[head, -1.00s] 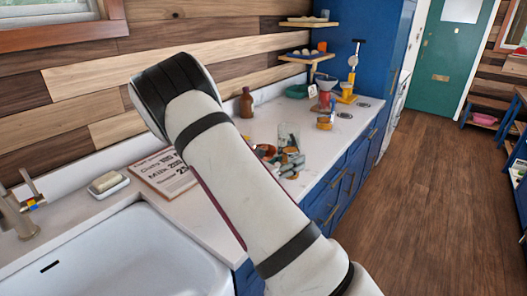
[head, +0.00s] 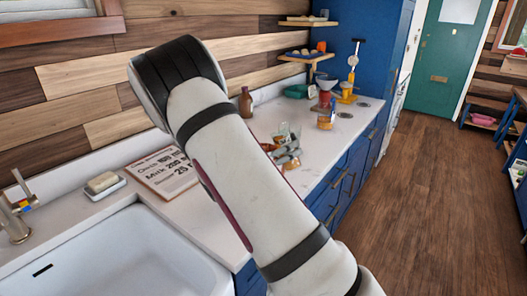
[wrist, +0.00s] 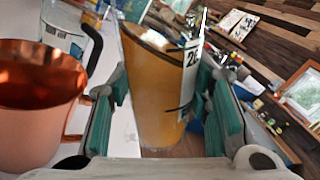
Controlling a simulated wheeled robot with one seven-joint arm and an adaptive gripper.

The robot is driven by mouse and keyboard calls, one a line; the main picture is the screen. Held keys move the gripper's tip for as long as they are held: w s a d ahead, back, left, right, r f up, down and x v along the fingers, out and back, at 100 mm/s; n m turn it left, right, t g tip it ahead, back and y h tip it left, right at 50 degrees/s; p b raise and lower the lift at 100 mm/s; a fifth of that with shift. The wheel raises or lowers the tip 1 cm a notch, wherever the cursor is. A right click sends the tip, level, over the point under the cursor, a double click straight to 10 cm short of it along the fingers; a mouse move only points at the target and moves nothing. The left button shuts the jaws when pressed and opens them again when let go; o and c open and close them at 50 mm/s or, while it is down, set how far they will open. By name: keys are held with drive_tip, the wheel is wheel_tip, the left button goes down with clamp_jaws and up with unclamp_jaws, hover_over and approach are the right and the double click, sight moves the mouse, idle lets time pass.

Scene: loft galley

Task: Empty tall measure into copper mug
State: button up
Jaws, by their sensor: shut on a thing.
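My gripper (wrist: 165,110) is shut on the tall measure (wrist: 155,95), a clear vessel holding amber-yellow contents, with a white number label on its side. The green finger pads lie on both sides of it. In the head view my gripper (head: 288,153) and the measure (head: 283,132) show just past my arm over the counter, and the measure looks tilted. I cannot see any liquid flowing.
The white counter (head: 335,125) runs along the wall. A recipe board (head: 163,173), soap dish (head: 104,186) and sink (head: 130,255) are nearer. A brown bottle (head: 246,103), yellow-orange item (head: 325,122) and red-topped stand (head: 325,88) are farther along.

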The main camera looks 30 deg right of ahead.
drive_tip(key=shift+w+f+n+b, duration=0.15)
drive_tip(key=shift+w+n+b, duration=0.25)
drive_tip(key=shift+n, duration=0.2)
drive_tip(key=shift+r+n, duration=0.5)
drive_tip(key=shift+n, duration=0.4)
idle(0.4)
drive_tip(key=shift+s+f+n+b, duration=0.15)
drive_tip(key=shift+f+n+b, duration=0.15)
drive_tip(key=shift+n, duration=0.7)
idle(0.4)
drive_tip(key=shift+s+r+n, duration=0.1)
drive_tip(key=shift+r+n, duration=0.45)
drive_tip(key=shift+n, duration=0.25)
idle(0.5)
drive_tip(key=shift+f+n+t+b, duration=0.3)
drive_tip(key=shift+n+t, duration=0.1)
drive_tip(key=shift+n, duration=0.6)
idle(0.7)
drive_tip(key=shift+w+a+r+n+p, duration=0.15)
drive_tip(key=shift+w+r+n+p, duration=0.5)
drive_tip(key=shift+n, duration=0.15)
idle(0.9)
